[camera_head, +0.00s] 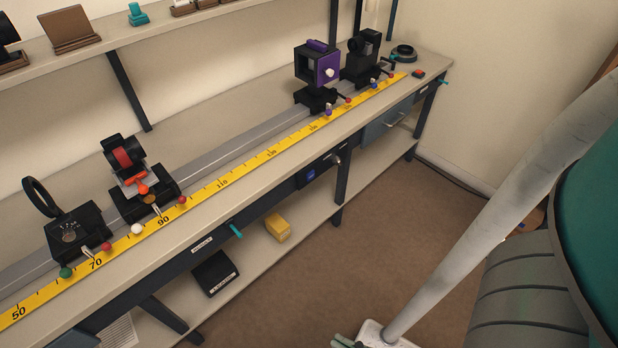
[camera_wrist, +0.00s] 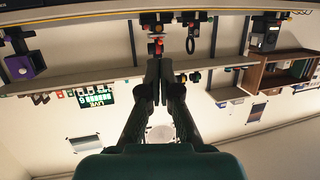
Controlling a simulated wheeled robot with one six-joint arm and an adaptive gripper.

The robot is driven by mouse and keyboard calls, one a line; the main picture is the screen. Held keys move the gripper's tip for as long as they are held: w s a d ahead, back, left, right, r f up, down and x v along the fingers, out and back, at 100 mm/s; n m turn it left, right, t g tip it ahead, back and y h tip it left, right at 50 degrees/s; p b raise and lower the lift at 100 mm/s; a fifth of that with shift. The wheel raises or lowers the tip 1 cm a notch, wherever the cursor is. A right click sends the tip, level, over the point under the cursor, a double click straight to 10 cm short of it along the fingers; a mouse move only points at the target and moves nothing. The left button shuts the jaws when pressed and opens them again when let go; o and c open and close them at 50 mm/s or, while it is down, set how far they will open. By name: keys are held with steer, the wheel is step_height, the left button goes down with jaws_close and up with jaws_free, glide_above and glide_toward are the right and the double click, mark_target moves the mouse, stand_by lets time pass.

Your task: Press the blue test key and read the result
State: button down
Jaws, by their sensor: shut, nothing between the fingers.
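A small blue square (camera_head: 311,175), which looks like the blue test key, is on a dark box under the bench's front edge, near the middle of the head view. Its markings are too small to read. My gripper (camera_wrist: 160,70) shows in the wrist view, with its dark fingers together and nothing between them. It points toward the bench and wall shelf, apart from the blue square. I cannot make out my gripper in the head view.
A rail with a yellow scale (camera_head: 222,184) runs along the bench. It carries a ring holder (camera_head: 75,232), a red-banded lens mount (camera_head: 124,160) and a purple holder (camera_head: 325,68). A teal handle (camera_head: 236,230) sticks out from the front edge. The floor (camera_head: 370,235) before the bench is clear.

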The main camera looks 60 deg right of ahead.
steer(key=w+d+f+m+h, duration=0.55)
steer(key=w+f, duration=0.25)
steer(key=f, duration=0.3)
steer(key=m+g+h, duration=0.1)
steer(key=m+h, duration=0.6)
steer(key=m, duration=0.2)
glide_toward(311, 176)
steer(key=s+a, duration=0.8)
steer(key=a, duration=0.4)
steer(key=w+d+m+g+h, duration=0.3)
steer(key=d+m+g+h, duration=0.1)
steer(key=d, duration=1.1)
steer(key=shift+r, duration=0.3)
steer(key=shift+w+d, duration=0.1)
steer(key=w+d, duration=0.2)
steer(key=w, duration=0.6)
steer(key=shift+w, duration=0.25)
steer(key=shift+w, duration=0.1)
steer(key=shift+w+d, duration=0.15)
steer(key=shift+w, duration=0.1)
